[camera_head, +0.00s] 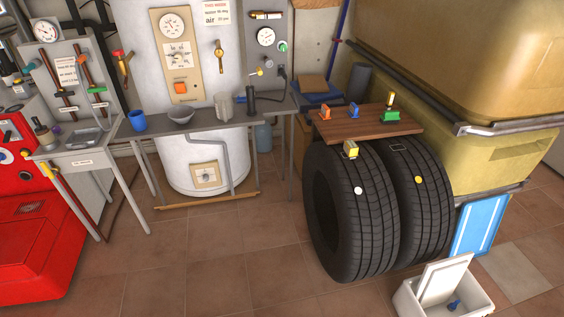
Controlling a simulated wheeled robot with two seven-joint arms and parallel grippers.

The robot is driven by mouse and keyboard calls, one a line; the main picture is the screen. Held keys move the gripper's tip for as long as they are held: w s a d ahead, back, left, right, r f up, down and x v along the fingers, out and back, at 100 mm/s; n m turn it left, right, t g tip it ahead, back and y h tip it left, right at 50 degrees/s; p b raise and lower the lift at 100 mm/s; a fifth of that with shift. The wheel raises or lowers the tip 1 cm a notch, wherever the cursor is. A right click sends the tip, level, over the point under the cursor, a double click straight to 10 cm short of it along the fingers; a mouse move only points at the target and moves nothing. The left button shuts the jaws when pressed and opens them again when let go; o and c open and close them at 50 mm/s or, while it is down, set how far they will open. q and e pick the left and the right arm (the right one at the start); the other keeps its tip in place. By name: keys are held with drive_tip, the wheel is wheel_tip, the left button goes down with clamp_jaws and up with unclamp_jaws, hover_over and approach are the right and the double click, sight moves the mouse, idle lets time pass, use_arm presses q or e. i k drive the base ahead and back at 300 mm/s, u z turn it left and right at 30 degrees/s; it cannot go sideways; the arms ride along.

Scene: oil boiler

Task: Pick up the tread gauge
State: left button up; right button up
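Two black tires stand upright side by side right of the middle, a left tire (345,210) and a right tire (425,215). A small yellow block-like tool (351,149) rests at the top of the left tire's tread; it may be the tread gauge, but it is too small to be sure. A wooden board (345,127) lies above the back of the tires. On it stand an orange piece (325,112), a blue piece (353,110) and a green piece (390,116). Neither of my grippers is in view.
A grey bench (200,131) with a blue cup (137,120) and a bowl (180,115) stands before the white boiler (205,60). A white bin (410,300) sits at front right. A large yellow tank (470,50) is behind the tires. The tiled floor (220,260) at centre is clear.

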sight(351, 148)
drive_tip(key=z, duration=0.25)
drive_tip(key=k, duration=0.25)
drive_tip(key=u, duration=1.15)
drive_tip(key=i, duration=1.95)
drive_tip(key=z, duration=1.65)
drive_tip(key=i, duration=0.8)
drive_tip(key=z, duration=0.8)
